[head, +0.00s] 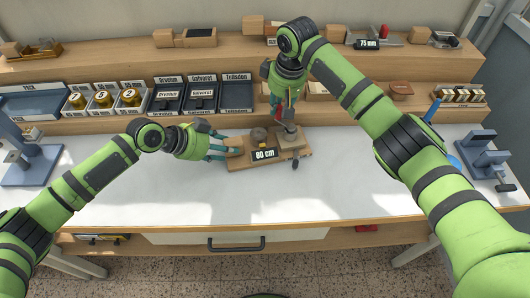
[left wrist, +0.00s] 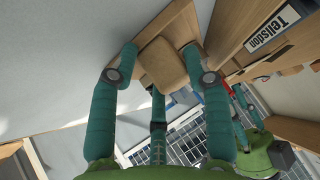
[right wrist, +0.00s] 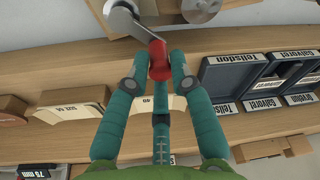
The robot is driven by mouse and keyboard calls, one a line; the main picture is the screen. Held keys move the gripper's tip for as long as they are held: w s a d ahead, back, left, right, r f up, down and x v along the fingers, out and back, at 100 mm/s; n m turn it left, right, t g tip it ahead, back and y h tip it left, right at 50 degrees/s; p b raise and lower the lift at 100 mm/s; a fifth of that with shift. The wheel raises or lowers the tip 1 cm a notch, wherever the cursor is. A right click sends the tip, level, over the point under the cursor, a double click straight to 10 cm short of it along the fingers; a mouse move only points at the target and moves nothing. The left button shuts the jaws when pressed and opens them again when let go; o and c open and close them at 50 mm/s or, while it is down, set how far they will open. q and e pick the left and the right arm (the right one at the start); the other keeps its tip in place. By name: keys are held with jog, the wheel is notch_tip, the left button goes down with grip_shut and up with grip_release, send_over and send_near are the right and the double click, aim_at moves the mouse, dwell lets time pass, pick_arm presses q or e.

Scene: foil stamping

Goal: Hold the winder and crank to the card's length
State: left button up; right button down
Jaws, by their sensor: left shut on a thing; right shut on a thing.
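The winder (head: 240,163) is a wooden board on the white bench, with a dark display (head: 264,155) reading "80 cm" and a grey metal post. My left gripper (head: 232,148) is shut on the wooden grip block at the winder's left end. This block (left wrist: 163,65) sits between the teal fingers in the left wrist view. My right gripper (head: 277,108) is shut on the red crank knob above the winder. The red knob (right wrist: 158,60) and its metal crank arm (right wrist: 124,22) show in the right wrist view. No card can be made out for certain.
Behind the winder is a wooden shelf with gold rolls (head: 103,98) and dark trays (head: 201,96) labelled Drevton, Galvorst and Tellsdon. A grey-blue press (head: 484,160) stands at the right, another device (head: 25,160) at the left. The bench front is clear.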

pick_arm(q)
jog(key=shift+w, duration=0.1)
pick_arm(e)
jog(key=shift+w+d+r, duration=0.1)
jog(key=shift+w+d, duration=0.25)
jog(key=shift+d, duration=0.05)
pick_arm(q)
jog(key=shift+a, duration=0.1)
dwell(0.4)
pick_arm(e)
jog(key=d, duration=0.4)
jog(key=shift+w+d, duration=0.1)
jog(key=shift+d, duration=0.25)
jog(key=shift+s+d, duration=0.3)
jog(key=shift+d, duration=0.1)
dwell(0.4)
